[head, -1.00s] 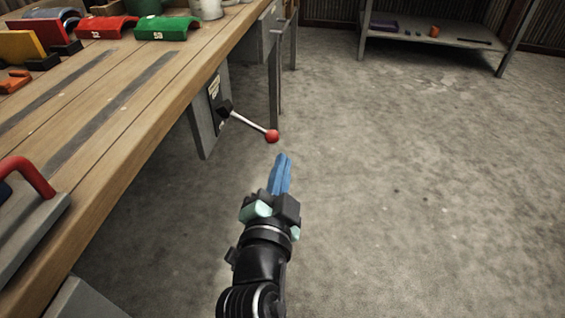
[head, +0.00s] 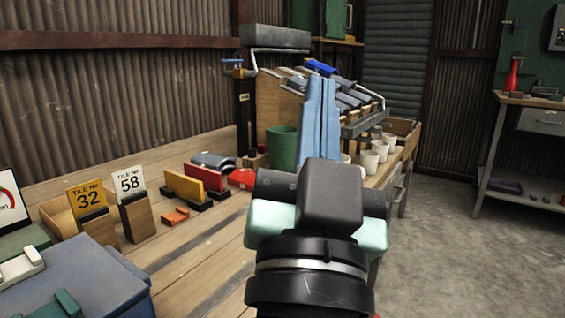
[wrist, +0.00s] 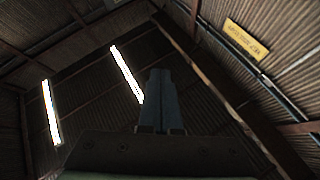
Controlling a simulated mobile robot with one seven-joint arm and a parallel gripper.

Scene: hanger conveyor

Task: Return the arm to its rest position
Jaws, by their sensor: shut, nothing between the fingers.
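My gripper (head: 320,110) is raised in front of the head camera, pointing up, its two blue fingers shut together with nothing between them. In the wrist view the fingers (wrist: 159,100) show dark and side by side against the roof. My gripper's body hides part of the wooden workbench (head: 205,270) behind it. The gripper touches nothing that I can see.
White cups (head: 369,161) stand below a tile rack (head: 350,100). Floor (head: 440,240) at right is clear.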

